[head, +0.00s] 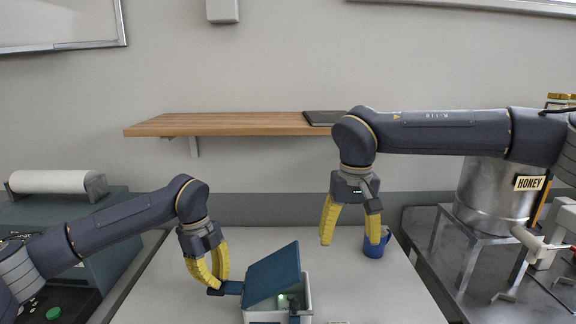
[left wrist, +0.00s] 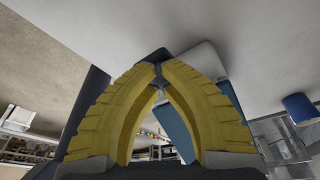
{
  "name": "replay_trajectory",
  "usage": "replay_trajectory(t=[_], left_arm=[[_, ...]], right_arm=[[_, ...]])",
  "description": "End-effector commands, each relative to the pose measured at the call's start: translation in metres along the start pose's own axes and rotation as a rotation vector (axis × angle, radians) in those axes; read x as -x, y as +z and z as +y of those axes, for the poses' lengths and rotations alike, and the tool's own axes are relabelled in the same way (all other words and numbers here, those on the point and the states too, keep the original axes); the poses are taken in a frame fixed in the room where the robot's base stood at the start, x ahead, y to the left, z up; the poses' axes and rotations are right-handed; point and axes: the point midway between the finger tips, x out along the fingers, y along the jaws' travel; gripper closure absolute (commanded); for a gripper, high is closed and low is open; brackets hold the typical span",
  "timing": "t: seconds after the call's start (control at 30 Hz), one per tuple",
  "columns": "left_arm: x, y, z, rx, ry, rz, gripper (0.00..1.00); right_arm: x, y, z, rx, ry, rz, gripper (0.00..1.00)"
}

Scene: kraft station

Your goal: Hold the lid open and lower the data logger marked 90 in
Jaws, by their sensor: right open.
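A pale box (head: 306,290) stands on the table at bottom centre in the head view. Its blue lid (head: 273,273) is raised and tilted, with a dark tab (head: 232,287) sticking out to the left. My left gripper (head: 218,284) is shut on this tab; in the left wrist view its yellow fingertips (left wrist: 160,76) come together at it, with the blue lid (left wrist: 172,130) behind. Inside the box a small thing with a green light (head: 283,298) shows; I cannot read a 90 on it. My right gripper (head: 347,226) is open and empty, above and right of the box.
A blue mug (head: 377,244) stands at the right back of the white table (head: 370,290). A wooden shelf (head: 230,124) with a dark flat item (head: 323,117) is on the wall. A metal vessel labelled HONEY (head: 490,200) stands right.

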Motion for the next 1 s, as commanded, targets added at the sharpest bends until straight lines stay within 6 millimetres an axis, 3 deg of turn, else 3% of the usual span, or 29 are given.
replay_trajectory(t=[1.0], left_arm=[[0.021,-0.011,-0.004,0.000,-0.001,-0.001,1.00]], right_arm=[[0.000,0.000,0.000,0.000,0.000,0.000,0.25]])
